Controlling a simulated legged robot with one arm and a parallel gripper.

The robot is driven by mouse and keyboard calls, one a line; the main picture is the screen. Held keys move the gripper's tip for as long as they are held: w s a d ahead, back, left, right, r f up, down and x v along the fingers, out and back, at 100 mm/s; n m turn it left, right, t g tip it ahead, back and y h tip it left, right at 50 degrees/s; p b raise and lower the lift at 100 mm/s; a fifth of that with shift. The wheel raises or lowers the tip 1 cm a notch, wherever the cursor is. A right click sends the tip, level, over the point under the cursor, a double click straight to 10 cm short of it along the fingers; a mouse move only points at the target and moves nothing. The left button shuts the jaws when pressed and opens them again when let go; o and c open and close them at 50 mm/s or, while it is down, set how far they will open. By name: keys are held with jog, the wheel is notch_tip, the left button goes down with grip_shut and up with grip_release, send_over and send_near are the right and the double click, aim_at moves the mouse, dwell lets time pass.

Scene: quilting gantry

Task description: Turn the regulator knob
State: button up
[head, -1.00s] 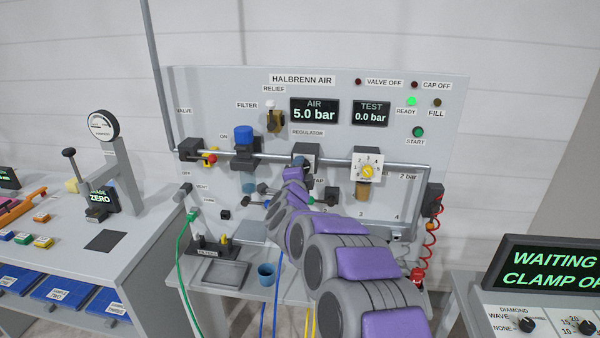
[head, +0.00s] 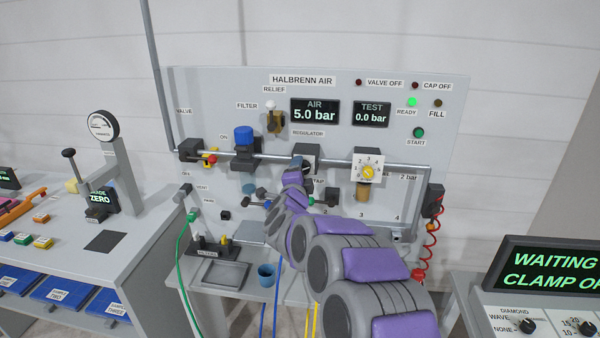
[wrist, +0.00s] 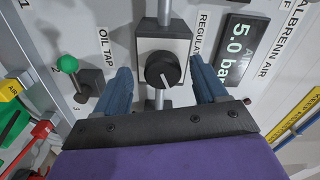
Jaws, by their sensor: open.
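The regulator knob (wrist: 163,70) is a round black knob with a white pointer line, on a dark block with a light face plate. In the wrist view it lies between the two blue fingers of my gripper (wrist: 160,73). The fingers are open, one on each side, with a visible gap to the knob. In the head view the regulator (head: 306,152) sits on the pipe below its label, and my arm hides its lower part. The air display (head: 315,112) reads 5.0 bar.
A white dial with a yellow centre (head: 368,171) is right of the regulator. The blue-topped filter (head: 244,137) is to its left. A green-balled lever (wrist: 68,65) stands by the oil tap label in the wrist view. The test display (head: 371,114) reads 0.0 bar.

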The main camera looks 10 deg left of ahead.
jog(key=s+p, duration=0.1)
jog(key=s, duration=1.4)
jog(key=shift+s+a+p, duration=0.35)
jog(key=shift+s, duration=0.05)
jog(key=s+d+f+n+g, duration=0.2)
jog(key=s+d+n+g, duration=0.3)
jog(key=s, duration=1)
jog(key=s+d+f+n+g, duration=0.3)
jog(key=s+d+n+g, duration=0.2)
jog(key=s+d+g, duration=0.3)
jog(key=s+d+f+n+g, duration=0.3)
jog(key=s+d, duration=0.8)
jog(key=s, duration=1.1)
jog(key=n+g, duration=0.2)
jog(key=g, duration=0.1)
jog(key=shift+s+f+n+g+y, duration=0.2)
jog(key=shift+f+n+g+y, duration=0.1)
jog(key=shift+n+g, duration=0.1)
dwell(0.3)
